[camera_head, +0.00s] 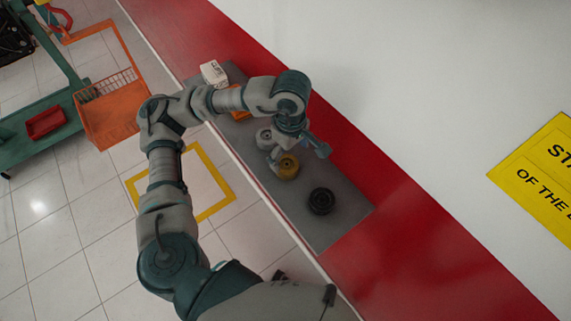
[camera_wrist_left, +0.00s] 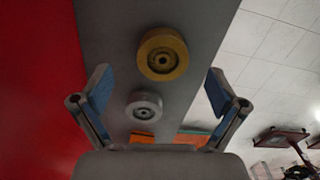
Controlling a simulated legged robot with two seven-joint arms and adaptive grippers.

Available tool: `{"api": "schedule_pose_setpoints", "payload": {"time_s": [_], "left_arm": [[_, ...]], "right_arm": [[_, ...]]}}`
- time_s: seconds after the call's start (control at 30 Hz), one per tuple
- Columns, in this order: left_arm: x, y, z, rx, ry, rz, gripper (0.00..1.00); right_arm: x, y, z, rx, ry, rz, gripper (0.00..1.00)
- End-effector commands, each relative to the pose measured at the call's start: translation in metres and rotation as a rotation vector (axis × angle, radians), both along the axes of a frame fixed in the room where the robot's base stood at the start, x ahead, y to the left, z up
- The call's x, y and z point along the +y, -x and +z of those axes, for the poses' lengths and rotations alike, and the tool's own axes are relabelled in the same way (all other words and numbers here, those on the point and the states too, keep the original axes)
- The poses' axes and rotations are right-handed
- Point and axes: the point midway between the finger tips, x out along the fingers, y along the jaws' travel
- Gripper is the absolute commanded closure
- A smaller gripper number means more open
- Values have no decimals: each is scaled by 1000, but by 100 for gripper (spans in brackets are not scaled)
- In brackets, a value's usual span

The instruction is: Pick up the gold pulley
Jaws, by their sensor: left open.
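The gold pulley (camera_head: 288,167) lies on a grey mat (camera_head: 325,233), just below my left gripper (camera_head: 297,156) in the head view. In the left wrist view the gold pulley (camera_wrist_left: 162,54) sits ahead of the open fingers, near the middle. My left gripper (camera_wrist_left: 160,97) is open and empty, with a finger on each side and a gap to the pulley. A silver pulley (camera_wrist_left: 144,106) shows between the fingers in the wrist view; it also shows in the head view (camera_head: 265,138). My right gripper is not in view.
A black pulley (camera_head: 321,201) lies on the mat to the lower right. A white box (camera_head: 214,73) and an orange object (camera_head: 239,103), partly hidden by my arm, are at the mat's far end. A red strip and a white wall run along the right side.

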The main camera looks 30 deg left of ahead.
Motion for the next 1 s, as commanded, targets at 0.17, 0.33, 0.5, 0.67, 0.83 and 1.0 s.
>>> {"api": "schedule_pose_setpoints", "payload": {"time_s": [0.17, 0.33, 0.5, 0.67, 0.83, 1.0], "left_arm": [[6, 1, -20, 4, -3, 2, 3], [9, 1, -46, 3, 0, 1, 3], [9, 1, -54, 1, 1, 1, 3], [9, 1, -53, 1, 1, 1, 8], [8, 1, -53, 1, 1, 1, 51], [8, 1, -52, 0, 1, 1, 88]], "right_arm": [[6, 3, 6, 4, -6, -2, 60], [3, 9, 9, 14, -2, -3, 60], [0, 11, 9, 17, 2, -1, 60], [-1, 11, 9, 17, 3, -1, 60], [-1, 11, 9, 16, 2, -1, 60], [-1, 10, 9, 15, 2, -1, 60]]}}
